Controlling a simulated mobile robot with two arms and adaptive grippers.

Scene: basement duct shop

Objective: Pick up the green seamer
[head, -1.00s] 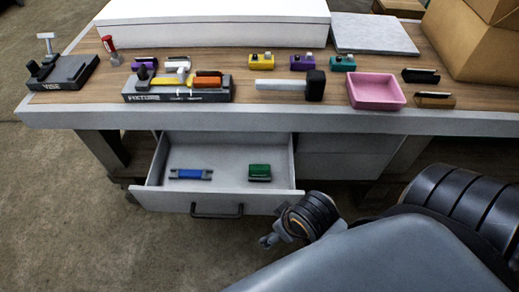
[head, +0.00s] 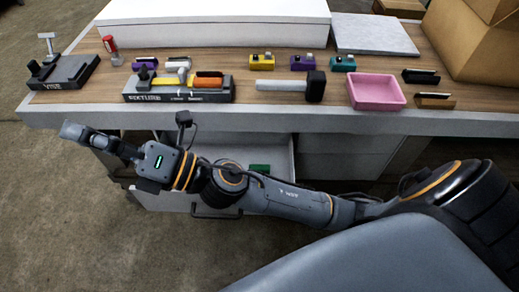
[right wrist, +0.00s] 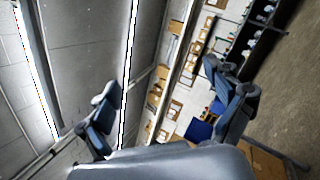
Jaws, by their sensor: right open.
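The green seamer (head: 260,168) lies in the open drawer (head: 281,150) under the workbench. Only a small part of it shows above my right arm, which crosses in front of the drawer. My right gripper (head: 85,134) is left of the drawer, below the bench's front edge, pointing left and well apart from the seamer. It is open and empty; in the right wrist view its two fingers (right wrist: 165,95) are spread wide, with shelves and ceiling behind. My left gripper is not in view.
The bench top (head: 222,115) carries a vise (head: 65,72), a fixture (head: 178,96), a hammer (head: 300,86), a pink tray (head: 376,91) and several small coloured tools. Cardboard boxes (head: 480,40) stand at the right. Floor at lower left is clear.

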